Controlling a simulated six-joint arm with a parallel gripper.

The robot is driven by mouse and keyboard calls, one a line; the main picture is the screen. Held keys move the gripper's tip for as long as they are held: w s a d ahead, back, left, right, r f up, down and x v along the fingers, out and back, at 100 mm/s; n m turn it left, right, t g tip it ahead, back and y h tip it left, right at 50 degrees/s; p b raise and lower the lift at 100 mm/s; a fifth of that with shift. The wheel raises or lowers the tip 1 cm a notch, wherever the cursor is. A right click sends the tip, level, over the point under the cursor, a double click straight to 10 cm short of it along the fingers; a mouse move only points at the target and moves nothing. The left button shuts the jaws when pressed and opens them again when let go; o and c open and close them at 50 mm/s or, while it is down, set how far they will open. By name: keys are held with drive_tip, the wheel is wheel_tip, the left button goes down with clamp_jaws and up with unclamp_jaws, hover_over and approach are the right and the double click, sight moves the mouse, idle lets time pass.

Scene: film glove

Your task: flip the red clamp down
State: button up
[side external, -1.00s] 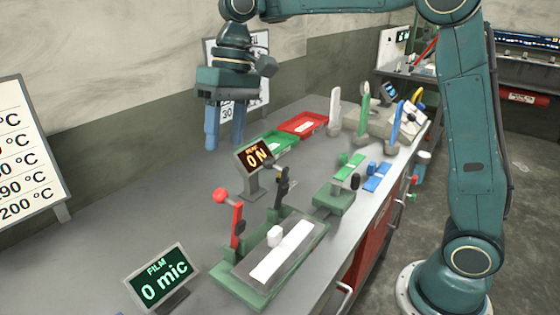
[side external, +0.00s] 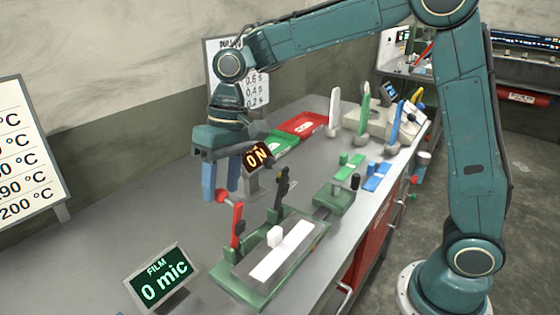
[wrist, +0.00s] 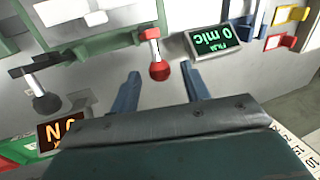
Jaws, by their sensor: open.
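The red clamp (side external: 237,226) stands upright on the left side of the green film fixture (side external: 238,290), with a round red knob at its top. In the wrist view the red clamp's knob (wrist: 159,71) shows ahead of and between my fingers. My gripper (side external: 220,194) is open and empty, pointing down, with its blue fingers close to the knob in the side view. In the wrist view my gripper (wrist: 160,88) has its two fingers well apart. Whether a finger touches the knob cannot be told. A black clamp (side external: 281,190) stands upright on the same fixture.
The film display (side external: 160,277) reads 0 mic at the front. The force display (side external: 257,157) reads 0 N behind the fixture. Red (side external: 303,124) and green (side external: 281,143) trays lie at the back. A smaller green fixture (side external: 333,200) stands to the right.

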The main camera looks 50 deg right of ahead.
drive_tip(key=shift+a+f, duration=0.1)
drive_tip(key=shift+f, duration=0.4)
clamp_jaws()
